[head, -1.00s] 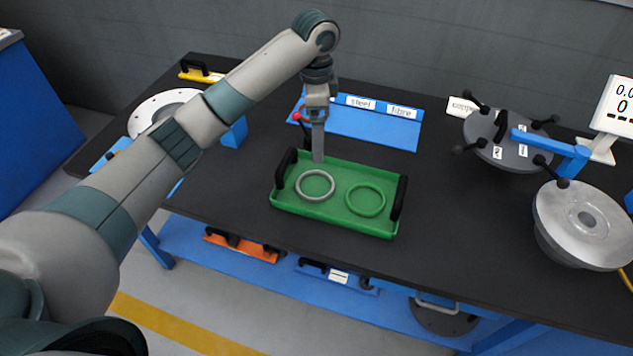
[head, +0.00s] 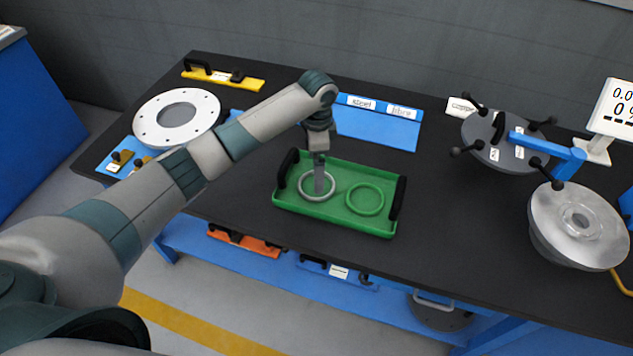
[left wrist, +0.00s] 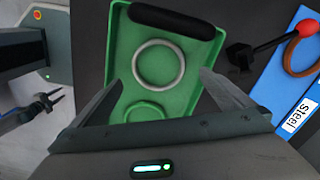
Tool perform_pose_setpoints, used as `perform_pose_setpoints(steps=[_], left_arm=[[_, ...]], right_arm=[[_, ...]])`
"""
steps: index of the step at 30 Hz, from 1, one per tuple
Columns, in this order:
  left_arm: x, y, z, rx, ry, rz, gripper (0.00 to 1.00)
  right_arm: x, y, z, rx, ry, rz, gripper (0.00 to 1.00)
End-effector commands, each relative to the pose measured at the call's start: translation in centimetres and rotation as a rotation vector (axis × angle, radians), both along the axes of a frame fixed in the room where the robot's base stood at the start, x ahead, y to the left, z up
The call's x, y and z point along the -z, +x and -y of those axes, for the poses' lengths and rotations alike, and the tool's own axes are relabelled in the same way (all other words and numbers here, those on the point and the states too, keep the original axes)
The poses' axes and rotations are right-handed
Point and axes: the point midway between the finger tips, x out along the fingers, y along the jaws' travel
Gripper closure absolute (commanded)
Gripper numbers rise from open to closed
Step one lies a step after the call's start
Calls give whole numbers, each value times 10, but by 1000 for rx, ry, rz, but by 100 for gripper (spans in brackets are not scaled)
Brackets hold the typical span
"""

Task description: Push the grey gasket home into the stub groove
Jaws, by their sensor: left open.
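The grey gasket (head: 303,193), a ring, lies flat in the left part of the green tray (head: 333,210). My left gripper (head: 319,188) is over the grey gasket in the head view, fingers pointing down. In the left wrist view the left gripper (left wrist: 168,95) is open and empty, with the grey gasket (left wrist: 182,66) ahead between its fingers. I cannot tell its exact height above the tray. A silver flanged stub (head: 547,215) with a central hole stands at the right of the table; its groove is not clear. My right gripper is out of view.
A green ring (head: 348,199) lies in the tray's right part. The tray has black end handles. Behind it is a blue labelled board (head: 375,130). A dark lid with black knobs (head: 480,148) hangs on a blue arm near the stub. A white flange (head: 205,107) lies at left.

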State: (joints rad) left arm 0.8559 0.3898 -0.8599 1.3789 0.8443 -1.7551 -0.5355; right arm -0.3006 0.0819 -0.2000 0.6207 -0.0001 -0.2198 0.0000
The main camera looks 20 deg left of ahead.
Motion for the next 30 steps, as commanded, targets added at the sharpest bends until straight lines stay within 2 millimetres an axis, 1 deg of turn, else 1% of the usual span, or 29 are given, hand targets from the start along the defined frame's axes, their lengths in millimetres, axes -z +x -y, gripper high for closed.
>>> perform_pose_setpoints(steps=[4,13,17,20,24,27,30], left_arm=[[9,0,0,0,0,-1,0],[10,0,0,0,0,0,0],[13,-1,0,0,0,-1,0],[19,-1,1,-1,1,-1,0],[36,-3,3,0,0,-3,0],[50,-3,3,-1,0,-2,0],[58,-2,2,-1,1,0,0]], right_arm=[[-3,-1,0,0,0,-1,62],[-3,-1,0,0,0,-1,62],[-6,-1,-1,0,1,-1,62],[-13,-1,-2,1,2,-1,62],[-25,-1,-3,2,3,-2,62],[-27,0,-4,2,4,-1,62],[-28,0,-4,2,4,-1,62]])
